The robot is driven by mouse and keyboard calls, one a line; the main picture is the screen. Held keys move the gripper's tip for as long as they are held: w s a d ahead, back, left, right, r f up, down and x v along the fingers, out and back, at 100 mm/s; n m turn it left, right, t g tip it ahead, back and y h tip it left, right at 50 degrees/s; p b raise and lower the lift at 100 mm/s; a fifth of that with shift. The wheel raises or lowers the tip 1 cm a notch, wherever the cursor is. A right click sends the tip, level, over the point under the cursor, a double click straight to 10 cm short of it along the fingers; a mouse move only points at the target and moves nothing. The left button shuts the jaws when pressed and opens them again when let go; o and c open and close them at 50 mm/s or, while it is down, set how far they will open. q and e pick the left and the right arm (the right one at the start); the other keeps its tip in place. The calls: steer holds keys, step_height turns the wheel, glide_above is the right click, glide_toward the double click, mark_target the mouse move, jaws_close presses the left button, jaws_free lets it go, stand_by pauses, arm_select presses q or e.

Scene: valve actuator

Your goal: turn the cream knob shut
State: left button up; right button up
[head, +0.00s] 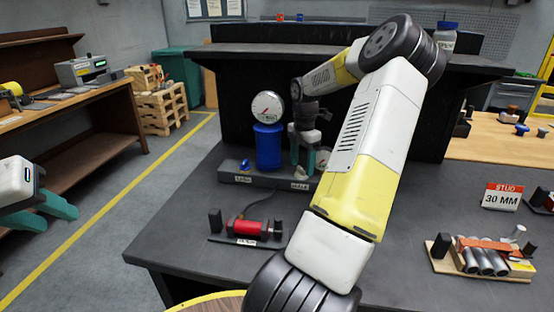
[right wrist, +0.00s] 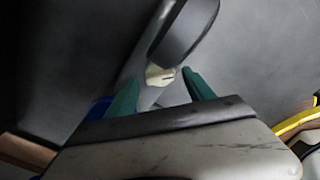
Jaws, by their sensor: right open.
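The cream knob (right wrist: 158,75) shows in the right wrist view, just beyond and between the fingertips of my right gripper (right wrist: 160,82). A dark grey rounded part is above it and hides some of it. In the head view a pale bit of the knob (head: 323,156) shows beside the teal fingers of my right gripper (head: 302,166), which is open and points down. I cannot tell whether a finger touches the knob. My left gripper (head: 60,215) is open and empty at the left edge, away from the bench.
A blue cylinder (head: 268,146) with a round dial gauge (head: 267,108) stands left of my right gripper on a grey base (head: 262,180). A red cylinder fixture (head: 252,228) is nearer. A rack of metal tubes (head: 482,258) and a red stud sign (head: 502,197) are at right.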

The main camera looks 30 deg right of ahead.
steer(key=shift+f, duration=0.45)
jaws_close()
steer(key=shift+m, duration=0.3)
steer(key=m, duration=0.4)
steer(key=shift+r, duration=0.1)
steer(key=shift+m, duration=2.3)
